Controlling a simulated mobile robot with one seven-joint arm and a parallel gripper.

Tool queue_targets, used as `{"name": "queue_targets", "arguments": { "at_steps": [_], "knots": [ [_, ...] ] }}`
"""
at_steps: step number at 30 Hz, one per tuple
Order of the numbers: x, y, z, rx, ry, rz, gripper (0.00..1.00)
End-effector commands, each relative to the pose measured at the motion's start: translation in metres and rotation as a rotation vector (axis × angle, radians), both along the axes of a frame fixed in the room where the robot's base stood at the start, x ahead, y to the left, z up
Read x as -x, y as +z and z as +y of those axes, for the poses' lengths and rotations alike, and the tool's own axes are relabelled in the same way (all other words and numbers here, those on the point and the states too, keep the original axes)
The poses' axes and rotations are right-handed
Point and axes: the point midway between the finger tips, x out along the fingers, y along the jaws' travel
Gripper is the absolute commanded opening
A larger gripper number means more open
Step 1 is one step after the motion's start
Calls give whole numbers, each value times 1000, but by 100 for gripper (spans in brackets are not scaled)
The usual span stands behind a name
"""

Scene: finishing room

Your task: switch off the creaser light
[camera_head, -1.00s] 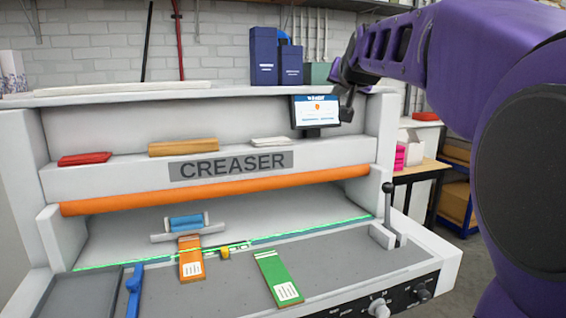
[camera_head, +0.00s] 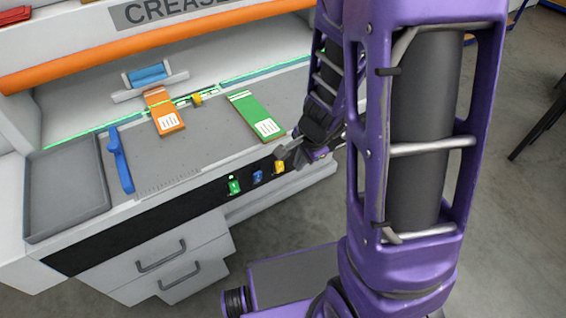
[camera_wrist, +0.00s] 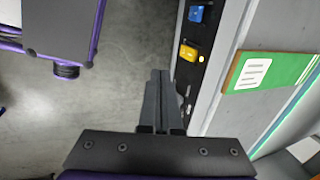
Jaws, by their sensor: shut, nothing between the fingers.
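The creaser (camera_head: 200,45) is a large pale machine with an orange roller bar. A thin green light line (camera_head: 262,72) glows across its bed. Its dark front panel (camera_head: 205,198) carries a green switch (camera_head: 234,185), a blue switch (camera_head: 258,177) and a yellow switch (camera_head: 279,166). In the wrist view the blue switch (camera_wrist: 196,13) and yellow switch (camera_wrist: 188,53) show, with small controls below them. My gripper (camera_head: 284,152) is shut and empty, close by the yellow switch. In the wrist view its fingertips (camera_wrist: 160,74) are just left of the panel, apparently not touching it. Labels are unreadable.
A green card (camera_head: 256,116), an orange card (camera_head: 164,111) and a blue-handled tool (camera_head: 120,160) lie on the bed. A grey tray (camera_head: 67,187) is at the left. Drawers with handles (camera_head: 162,257) are below the panel. Open floor lies to the right.

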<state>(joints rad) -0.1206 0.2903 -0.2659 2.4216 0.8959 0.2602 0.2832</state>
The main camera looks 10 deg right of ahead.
Motion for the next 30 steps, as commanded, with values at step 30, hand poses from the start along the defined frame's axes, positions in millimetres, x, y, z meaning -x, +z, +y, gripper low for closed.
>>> {"name": "queue_targets", "arguments": {
  "at_steps": [30],
  "knots": [
    [-64, -94, 20, 1, 2, -1, 0]
  ]
}}
